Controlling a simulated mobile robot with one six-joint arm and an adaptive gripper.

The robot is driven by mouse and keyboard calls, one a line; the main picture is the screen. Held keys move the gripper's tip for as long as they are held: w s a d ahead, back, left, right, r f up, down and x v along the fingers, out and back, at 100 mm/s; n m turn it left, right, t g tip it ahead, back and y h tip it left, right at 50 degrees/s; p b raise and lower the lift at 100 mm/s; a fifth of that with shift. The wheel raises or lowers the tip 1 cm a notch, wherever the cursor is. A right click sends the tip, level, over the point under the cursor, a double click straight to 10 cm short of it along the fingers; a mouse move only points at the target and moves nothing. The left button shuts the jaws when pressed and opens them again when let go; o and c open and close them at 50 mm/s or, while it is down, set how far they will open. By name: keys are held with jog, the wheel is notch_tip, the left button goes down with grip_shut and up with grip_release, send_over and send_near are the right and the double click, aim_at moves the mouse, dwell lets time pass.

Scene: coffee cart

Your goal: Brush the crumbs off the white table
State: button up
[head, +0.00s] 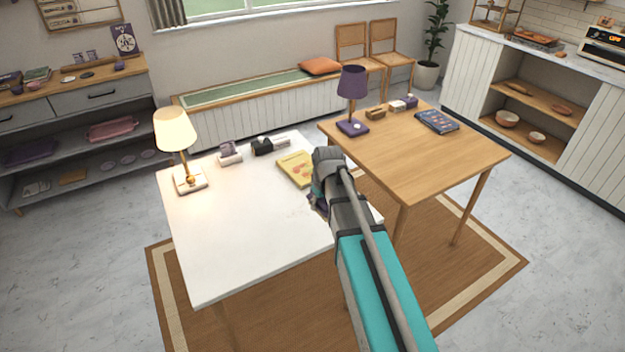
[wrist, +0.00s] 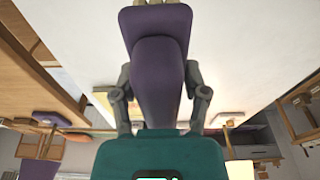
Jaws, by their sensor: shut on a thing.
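The white table (head: 235,235) stands at the center left in the head view, its near part bare. My gripper (wrist: 160,98) is shut on a purple brush (wrist: 160,60), held by its sides in the wrist view. Pale bristles show at the top edge of that view, with the white table surface (wrist: 235,50) behind. In the head view my gripper (head: 320,195) is over the right part of the white table, and only a bit of purple shows beneath it. I cannot tell whether the bristles touch the table. I cannot make out the crumbs clearly.
On the white table are a lit lamp (head: 176,135), a small holder (head: 229,153), a black item (head: 268,146) and a yellow book (head: 296,168) near my gripper. A wooden table (head: 425,160) with a purple lamp (head: 352,85) stands close at the right.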

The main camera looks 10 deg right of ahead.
jog(key=shift+w, duration=0.1)
jog(key=shift+d, duration=0.1)
jog(key=shift+w, duration=0.15)
jog(key=shift+w+f, duration=0.1)
jog(key=shift+w, duration=0.1)
jog(key=w+f+b, duration=0.2)
jog(key=w, duration=0.4)
jog(key=w+a+f+b, duration=0.1)
jog(key=w+f+b, duration=0.1)
jog(key=w, duration=0.5)
jog(key=shift+w+a+f+b, duration=0.2)
jog(key=shift+w+f+b, duration=0.1)
jog(key=shift+f+b, duration=0.15)
